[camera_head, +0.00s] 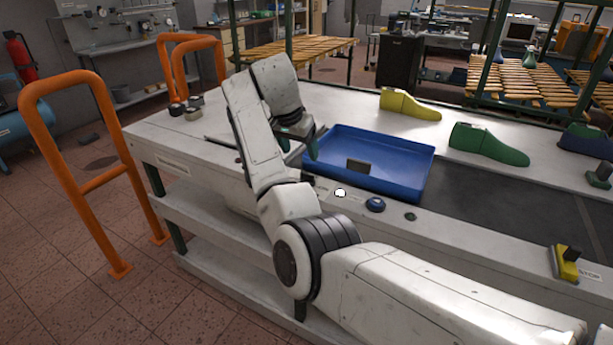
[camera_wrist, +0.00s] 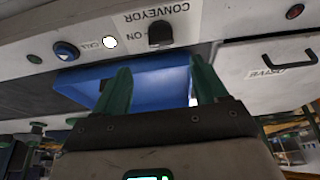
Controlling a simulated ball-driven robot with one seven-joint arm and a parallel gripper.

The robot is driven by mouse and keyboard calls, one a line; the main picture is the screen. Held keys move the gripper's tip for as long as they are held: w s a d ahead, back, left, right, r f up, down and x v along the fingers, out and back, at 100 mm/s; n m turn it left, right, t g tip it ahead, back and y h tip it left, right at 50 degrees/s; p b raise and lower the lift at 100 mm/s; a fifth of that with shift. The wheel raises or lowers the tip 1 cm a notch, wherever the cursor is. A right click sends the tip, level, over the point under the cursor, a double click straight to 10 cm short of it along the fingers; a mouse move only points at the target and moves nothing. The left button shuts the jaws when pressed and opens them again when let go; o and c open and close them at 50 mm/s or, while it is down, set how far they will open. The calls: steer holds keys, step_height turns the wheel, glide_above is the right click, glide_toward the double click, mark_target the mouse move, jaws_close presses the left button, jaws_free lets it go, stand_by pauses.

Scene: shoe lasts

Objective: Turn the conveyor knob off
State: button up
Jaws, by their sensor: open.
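The conveyor knob (camera_wrist: 160,33) is a black knob on the pale front panel in the wrist view, by the upside-down words CONVEYOR and ON. Which way it points is hard to tell. In the head view my arm mostly hides that part of the panel. My gripper (camera_wrist: 160,66) is open, with two green fingers apart and nothing between them. In the wrist view the knob lies just beyond the fingertips, roughly in line with the gap, and appears untouched. In the head view my gripper (camera_head: 312,146) is over the bench by the tray's left end.
A blue tray (camera_head: 410,188) lies behind the panel. A white lit button (camera_head: 340,193) and a blue button (camera_head: 375,205) sit right of the knob area. Yellow (camera_head: 410,104) and green (camera_head: 488,145) shoe lasts stand behind. A yellow switch box (camera_head: 566,264) is far right.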

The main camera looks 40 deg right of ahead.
mark_target(307, 173)
steer(key=x, duration=1)
steer(key=shift+w+d+f, duration=0.1)
steer(key=shift+d+f, duration=0.05)
steer(key=shift+f, duration=0.05)
steer(key=c, duration=1.1)
steer(key=shift+o, duration=0.2)
